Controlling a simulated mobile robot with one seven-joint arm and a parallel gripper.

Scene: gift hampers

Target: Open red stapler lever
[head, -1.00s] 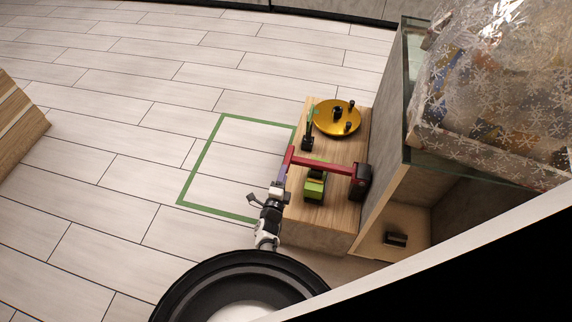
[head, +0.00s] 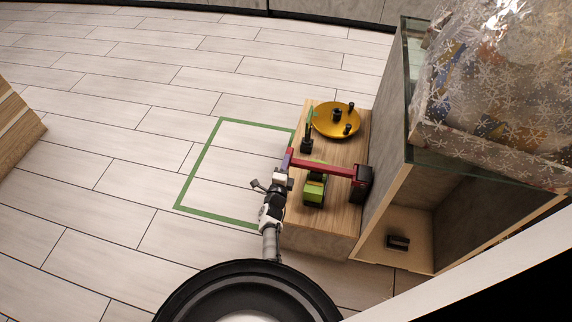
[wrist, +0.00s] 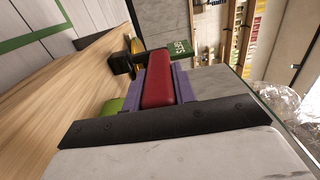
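In the head view the long red stapler lever (head: 328,169) lies across the wooden surface, joined to a black block (head: 363,182) at its right end. My gripper (head: 288,160) is at the lever's left end, its purple finger covering that end. In the wrist view the red lever (wrist: 159,80) fills the space between my two purple fingers (wrist: 160,92), with no gap seen on either side, so it appears held. The lever's near tip is hidden by my gripper's dark edge.
A green-and-black object (head: 313,192) sits just below the lever. A gold round tray (head: 330,128) with small black items and a black upright piece (head: 306,144) stand behind it. A glass-topped cabinet (head: 385,170) borders the right. The floor to the left is clear.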

